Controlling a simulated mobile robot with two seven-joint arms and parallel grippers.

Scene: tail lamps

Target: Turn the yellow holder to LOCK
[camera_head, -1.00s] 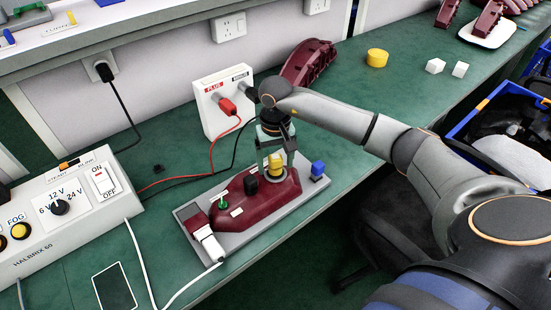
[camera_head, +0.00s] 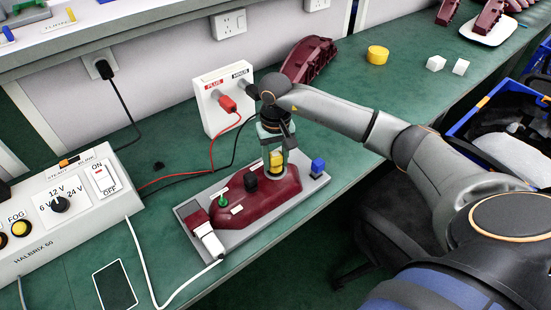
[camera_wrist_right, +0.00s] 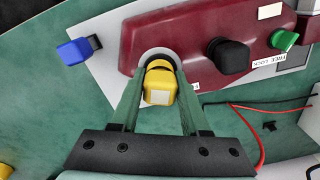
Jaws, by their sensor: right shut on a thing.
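The yellow holder (camera_head: 276,160) stands on the dark red lamp housing (camera_head: 262,201), at the end nearer the blue block. My right gripper (camera_head: 277,165) comes down over it from above and is shut on it. In the right wrist view the yellow holder (camera_wrist_right: 159,83) sits between the two green fingers (camera_wrist_right: 158,95), within a pale ring on the housing. A label reading FREE LOCK (camera_wrist_right: 268,60) shows by the green holder; the lettering by the yellow one is mostly hidden by a finger. My left gripper is not in view.
A black holder (camera_head: 250,183) and a green holder (camera_head: 223,202) sit on the same housing. A blue block (camera_head: 317,168) is on the grey board (camera_head: 245,238). The PLUS/MINUS box (camera_head: 222,103) with its leads stands behind. The control box (camera_head: 65,215) is at left.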

